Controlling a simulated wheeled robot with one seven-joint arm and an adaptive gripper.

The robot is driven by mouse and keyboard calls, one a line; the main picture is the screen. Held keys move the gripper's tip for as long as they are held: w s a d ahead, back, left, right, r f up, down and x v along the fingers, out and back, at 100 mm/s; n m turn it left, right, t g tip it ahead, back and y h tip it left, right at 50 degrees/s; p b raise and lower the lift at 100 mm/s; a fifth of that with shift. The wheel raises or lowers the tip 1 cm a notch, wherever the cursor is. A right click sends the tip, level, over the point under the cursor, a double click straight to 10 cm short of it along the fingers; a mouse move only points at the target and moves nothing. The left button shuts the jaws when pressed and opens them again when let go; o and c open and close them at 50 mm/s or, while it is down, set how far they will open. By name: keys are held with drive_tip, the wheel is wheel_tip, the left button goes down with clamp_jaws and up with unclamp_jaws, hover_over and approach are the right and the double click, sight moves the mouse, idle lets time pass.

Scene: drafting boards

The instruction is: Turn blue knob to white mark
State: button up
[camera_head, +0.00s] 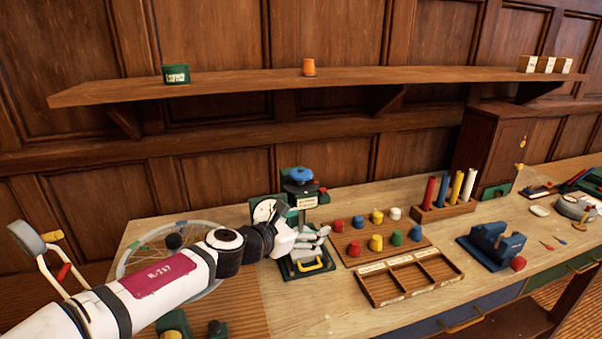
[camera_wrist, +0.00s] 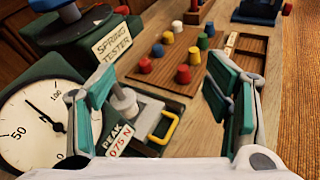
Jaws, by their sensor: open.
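The blue knob (camera_head: 300,175) sits on top of the green spring tester (camera_head: 283,207) in the head view. In the wrist view only part of the blue knob (camera_wrist: 48,4) shows, cut off at the top left edge. I cannot make out a white mark at the knob. My gripper (camera_head: 312,240) is in front of the tester, below the knob and apart from it. In the wrist view my gripper (camera_wrist: 161,95) has its teal-padded fingers spread wide with nothing held between them. The tester's dial (camera_wrist: 38,125) and its yellow handle (camera_wrist: 164,128) lie beyond the fingers.
A board of coloured pegs (camera_head: 351,247) and a divided wooden tray (camera_head: 438,267) stand right of the tester. A wheel (camera_head: 133,251) lies to its left. A blue vise-like block (camera_head: 487,246) is farther right. A shelf (camera_head: 230,88) runs above the bench.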

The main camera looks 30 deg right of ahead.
sight(301, 171)
drive_tip(key=w+a+r+n+t+h, duration=0.2)
drive_tip(key=w+a+r+n+t, duration=0.3)
drive_tip(key=a+r, duration=0.15)
drive_tip(key=p+x, duration=0.1)
drive_tip(key=x, duration=1.3)
drive_tip(key=shift+s+d, duration=0.1)
drive_tip(key=shift+d, duration=0.25)
drive_tip(key=c, duration=1.2)
